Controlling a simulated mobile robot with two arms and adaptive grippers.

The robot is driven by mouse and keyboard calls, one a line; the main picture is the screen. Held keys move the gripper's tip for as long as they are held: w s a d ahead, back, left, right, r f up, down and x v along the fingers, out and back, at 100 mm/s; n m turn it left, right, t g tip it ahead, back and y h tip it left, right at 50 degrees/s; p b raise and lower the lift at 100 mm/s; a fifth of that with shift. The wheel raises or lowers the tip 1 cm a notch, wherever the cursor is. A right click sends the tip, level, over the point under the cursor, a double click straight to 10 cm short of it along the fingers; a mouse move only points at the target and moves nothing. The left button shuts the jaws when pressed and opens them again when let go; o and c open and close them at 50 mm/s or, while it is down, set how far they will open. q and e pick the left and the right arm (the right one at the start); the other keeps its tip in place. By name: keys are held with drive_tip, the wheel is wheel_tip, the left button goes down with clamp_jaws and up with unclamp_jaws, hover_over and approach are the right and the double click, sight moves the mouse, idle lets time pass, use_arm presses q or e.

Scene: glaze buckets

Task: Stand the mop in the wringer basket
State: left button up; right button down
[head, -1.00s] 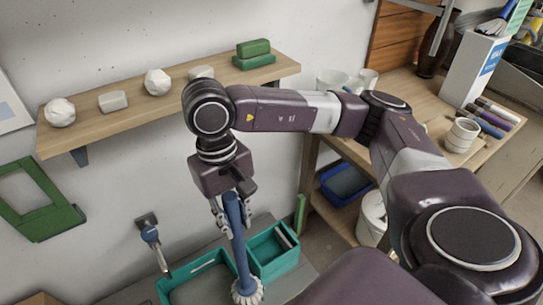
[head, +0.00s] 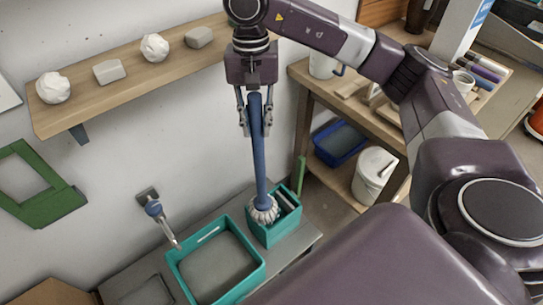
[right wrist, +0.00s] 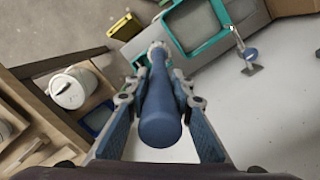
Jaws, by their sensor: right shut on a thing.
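The mop has a blue handle (head: 259,160) and a pale, frilly head (head: 264,211). My right gripper (head: 256,128) is shut on the upper handle, and the mop hangs almost upright. The wringer basket (head: 277,232) is a small teal box beside a larger teal bucket (head: 217,268). The mop head overlaps the basket's left part in the head view; I cannot tell whether it is inside or just above it. In the right wrist view the handle (right wrist: 160,118) runs between my fingers, with the head (right wrist: 158,50) beyond. My left gripper is not in view.
A wall shelf (head: 130,85) with pale lumps is left of my right arm. A wall tap (head: 160,215) is left of the bucket. A wooden shelf unit at right holds a blue bin (head: 340,143) and a white lidded bucket (head: 374,176).

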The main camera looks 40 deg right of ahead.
drive_tip(key=w+d+r+m, duration=0.3)
drive_tip(key=w+d+m, duration=0.1)
drive_tip(key=d, duration=0.1)
wheel_tip(320, 180, down, 20)
drive_tip(key=d+m+p, duration=0.1)
drive_tip(key=p, duration=0.1)
drive_tip(key=shift+w+r+y+p, duration=0.25)
drive_tip(key=shift+y+p, duration=0.1)
drive_tip(key=shift+y, duration=0.05)
drive_tip(key=c, duration=1.7)
unclamp_jaws()
drive_tip(key=shift+d, duration=0.1)
drive_tip(key=r+b, duration=0.1)
drive_tip(key=r, duration=0.3)
drive_tip(key=r+b, duration=0.1)
drive_tip(key=r, duration=0.3)
drive_tip(key=d+r+b, duration=0.1)
drive_tip(key=r, duration=0.3)
drive_tip(key=shift+w+d+r, duration=0.1)
drive_tip(key=shift+w, duration=0.25)
